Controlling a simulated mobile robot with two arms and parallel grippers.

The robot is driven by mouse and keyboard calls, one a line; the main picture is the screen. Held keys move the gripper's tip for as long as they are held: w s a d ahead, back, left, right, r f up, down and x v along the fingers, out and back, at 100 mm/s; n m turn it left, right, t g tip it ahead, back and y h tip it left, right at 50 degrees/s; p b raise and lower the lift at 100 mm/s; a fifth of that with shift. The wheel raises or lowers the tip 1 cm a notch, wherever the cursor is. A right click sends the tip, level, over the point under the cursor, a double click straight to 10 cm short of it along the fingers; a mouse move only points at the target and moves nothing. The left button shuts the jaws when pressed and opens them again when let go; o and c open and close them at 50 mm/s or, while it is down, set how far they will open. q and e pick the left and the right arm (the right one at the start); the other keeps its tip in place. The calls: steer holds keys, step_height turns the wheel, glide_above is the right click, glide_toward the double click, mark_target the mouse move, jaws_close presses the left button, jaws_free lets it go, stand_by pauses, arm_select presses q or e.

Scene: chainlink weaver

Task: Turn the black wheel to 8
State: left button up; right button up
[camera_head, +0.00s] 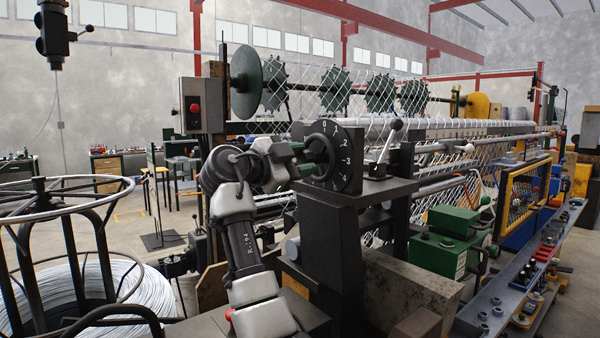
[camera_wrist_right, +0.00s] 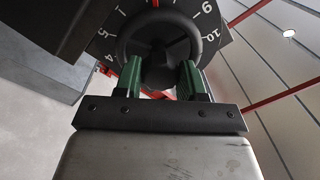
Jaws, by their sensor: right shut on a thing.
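The black wheel (camera_head: 326,140) sits on a dark dial plate (camera_head: 352,152) with white numbers, on a dark post in the middle of the head view. Numbers around 0 to 5 show down the plate's right side; my gripper and the wheel hide its left part. In the right wrist view the wheel (camera_wrist_right: 160,48) fills the top middle, with 9 and 10 at its right and a red mark at the top edge. My right gripper (camera_head: 308,158) is shut on the wheel; its green fingers (camera_wrist_right: 160,78) lie either side of the wheel's central part. My left gripper is not in view.
A wire coil stand (camera_head: 70,220) is at left, a red-button box (camera_head: 194,106) above left. A green machine (camera_head: 448,238) stands at right.

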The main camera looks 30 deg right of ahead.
steer(key=shift+f+m+b, duration=0.1)
steer(key=shift+m+b, duration=0.5)
steer(key=shift+m, duration=1.4)
steer(key=o, duration=0.9)
steer(key=a+b, duration=0.1)
steer(key=a, duration=0.6)
steer(key=s+a+b, duration=0.1)
steer(key=a, duration=0.3)
steer(key=shift+f+b, duration=0.15)
steer(key=shift+b, duration=0.2)
steer(key=shift+d, duration=0.1)
